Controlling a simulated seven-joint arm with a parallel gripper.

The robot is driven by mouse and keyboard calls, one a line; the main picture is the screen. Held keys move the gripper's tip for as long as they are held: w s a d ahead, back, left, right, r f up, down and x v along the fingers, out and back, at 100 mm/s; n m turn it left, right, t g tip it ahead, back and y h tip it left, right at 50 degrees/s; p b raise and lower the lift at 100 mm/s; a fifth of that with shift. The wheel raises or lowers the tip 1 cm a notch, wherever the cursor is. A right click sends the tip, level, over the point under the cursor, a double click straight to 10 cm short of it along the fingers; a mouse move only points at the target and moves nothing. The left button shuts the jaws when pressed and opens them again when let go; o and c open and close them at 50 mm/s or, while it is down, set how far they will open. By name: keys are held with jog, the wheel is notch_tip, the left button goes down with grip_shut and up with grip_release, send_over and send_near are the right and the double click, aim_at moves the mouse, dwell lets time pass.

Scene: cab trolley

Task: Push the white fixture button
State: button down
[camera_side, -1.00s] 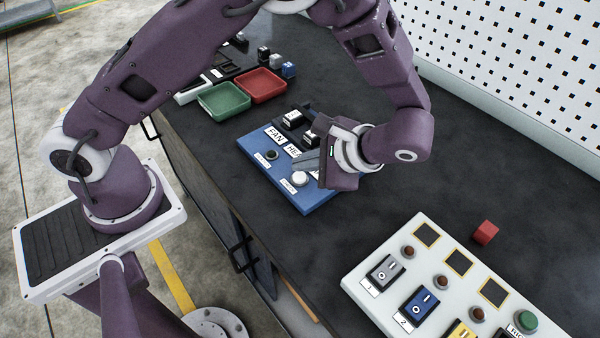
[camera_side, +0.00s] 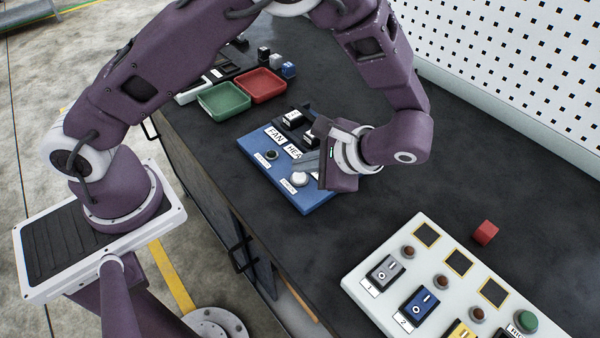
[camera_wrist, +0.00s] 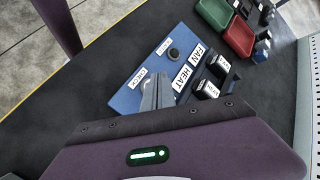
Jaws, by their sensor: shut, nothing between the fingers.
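The white button (camera_side: 299,178) is a round cap on the blue fixture panel (camera_side: 318,206), near the panel's front edge in the side view. My gripper (camera_side: 300,164) is shut and empty, with its fingertips close to the white button. I cannot tell from the side view whether they touch it. A dark round knob (camera_side: 271,155) and black switches (camera_side: 291,119) with FAN and HEAT labels are on the same panel.
A green tray (camera_side: 224,99) and a red tray (camera_side: 261,86) stand beyond the panel. A white panel (camera_side: 357,281) with rocker switches and buttons lies at front right, near a red cube (camera_side: 486,232). Dark bench is bare between the panels.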

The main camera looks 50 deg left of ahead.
jog(key=shift+f, duration=0.3)
jog(key=shift+f, duration=0.35)
dwell(0.4)
notch_tip(320, 180, up, 8)
jog(key=shift+f, duration=0.15)
dwell(0.8)
notch_tip(320, 180, up, 10)
jog(key=n+t+h, duration=0.1)
jog(key=n+h, duration=0.2)
jog(key=h, duration=0.2)
send_over(303, 178)
jog(key=s+a, duration=0.4)
jog(key=s, duration=0.1)
jog(key=s+a+r+n+t+h, duration=0.1)
jog(key=s+r+n+t+h, duration=0.2)
jog(key=s+t, duration=0.3)
jog(key=s+r+h, duration=0.1)
jog(key=s, duration=0.3)
jog(key=shift+a+n+t, duration=0.15)
jog(key=shift+n+t, duration=0.15)
